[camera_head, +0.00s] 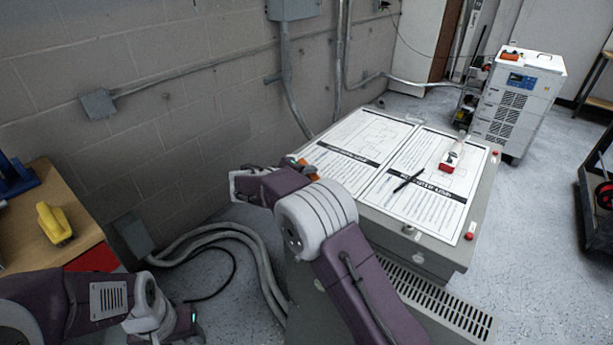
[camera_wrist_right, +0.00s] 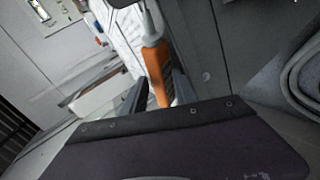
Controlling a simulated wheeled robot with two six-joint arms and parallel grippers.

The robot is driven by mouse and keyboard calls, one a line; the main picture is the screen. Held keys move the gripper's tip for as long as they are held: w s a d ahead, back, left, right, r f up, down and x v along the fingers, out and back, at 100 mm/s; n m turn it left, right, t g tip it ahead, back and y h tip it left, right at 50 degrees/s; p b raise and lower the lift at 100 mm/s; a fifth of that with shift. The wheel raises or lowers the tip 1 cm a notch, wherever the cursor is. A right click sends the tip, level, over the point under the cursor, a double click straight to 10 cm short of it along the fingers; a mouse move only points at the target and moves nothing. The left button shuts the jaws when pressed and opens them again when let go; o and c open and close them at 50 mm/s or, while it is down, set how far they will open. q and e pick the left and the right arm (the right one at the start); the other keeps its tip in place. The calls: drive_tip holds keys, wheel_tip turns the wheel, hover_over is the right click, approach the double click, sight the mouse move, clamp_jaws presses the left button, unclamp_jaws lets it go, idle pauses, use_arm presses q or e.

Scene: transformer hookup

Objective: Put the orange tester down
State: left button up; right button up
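The orange tester shows in the right wrist view (camera_wrist_right: 155,72), its grey tip end pointing away from my gripper. My right gripper (camera_wrist_right: 160,92) has a dark finger on each side of its orange body and appears closed on it. In the head view only small orange parts of the tester (camera_head: 306,167) show behind my right arm, over the near left corner of the grey cabinet top. The right fingers are hidden there. My left arm is at the lower left, and its fingers do not show.
The grey cabinet top (camera_head: 482,205) carries printed sheets (camera_head: 425,215), a black pen (camera_head: 408,181) and a red-and-white item (camera_head: 452,160). A wooden bench (camera_head: 30,255) with a yellow tool (camera_head: 54,223) stands left. Grey conduits (camera_head: 250,245) run along the floor. A white machine (camera_head: 518,95) stands behind right.

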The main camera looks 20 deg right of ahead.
drive_tip(key=v, duration=1.2)
drive_tip(key=shift+r+p, duration=0.45)
drive_tip(key=shift+r, duration=0.05)
